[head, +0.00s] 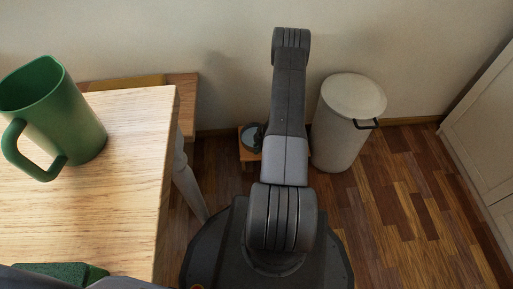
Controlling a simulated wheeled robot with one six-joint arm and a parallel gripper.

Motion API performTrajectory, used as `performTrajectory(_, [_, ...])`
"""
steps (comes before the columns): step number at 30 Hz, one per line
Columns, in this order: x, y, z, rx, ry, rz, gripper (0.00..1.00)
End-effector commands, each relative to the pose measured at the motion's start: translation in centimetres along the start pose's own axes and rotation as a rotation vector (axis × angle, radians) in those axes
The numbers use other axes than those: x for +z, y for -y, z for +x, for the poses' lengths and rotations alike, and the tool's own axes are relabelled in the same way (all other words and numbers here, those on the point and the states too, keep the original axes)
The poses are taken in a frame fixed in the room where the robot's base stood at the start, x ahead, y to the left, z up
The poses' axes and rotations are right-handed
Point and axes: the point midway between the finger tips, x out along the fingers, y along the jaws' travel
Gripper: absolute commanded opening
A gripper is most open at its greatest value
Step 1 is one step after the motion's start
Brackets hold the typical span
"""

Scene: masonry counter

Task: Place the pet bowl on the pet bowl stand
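A small grey-blue round bowl (249,136), which looks like the pet bowl, shows low near the wall, just left of my arm. Around and below it are edges of an orange-brown wooden piece (244,156), which looks like the pet bowl stand. I cannot tell whether the bowl rests on the stand or is above it. A dark part of my gripper (260,136) shows at the bowl's right side. My arm hides most of the gripper, its fingers, and the right part of the bowl and stand.
A white lidded bin (346,124) with a dark handle stands on the floor just right of my arm. A wooden table (120,205) fills the left, with a green pitcher (70,125) and a green object (62,272). A white cabinet (490,140) is at far right; floor between is clear.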

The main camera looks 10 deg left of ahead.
Motion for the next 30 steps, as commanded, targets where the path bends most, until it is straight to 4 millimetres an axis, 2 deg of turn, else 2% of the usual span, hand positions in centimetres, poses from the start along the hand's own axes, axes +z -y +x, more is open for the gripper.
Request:
performTrajectory(1, [-0.1,-0.1,-1.4,0.002,0.000,0.002,0.24])
performTrajectory(9, [-0.1,-0.1,-7.5,0.002,0.001,0.002,0.24])
performTrajectory(15, [-0.1,-0.1,-10.2,0.001,0.001,0.001,0.24])
performTrajectory(20, [0.0,0.0,-11.0,0.001,0.000,0.001,0.24])
performTrajectory(30, [0.0,0.0,-10.9,0.000,0.000,0.001,0.24])
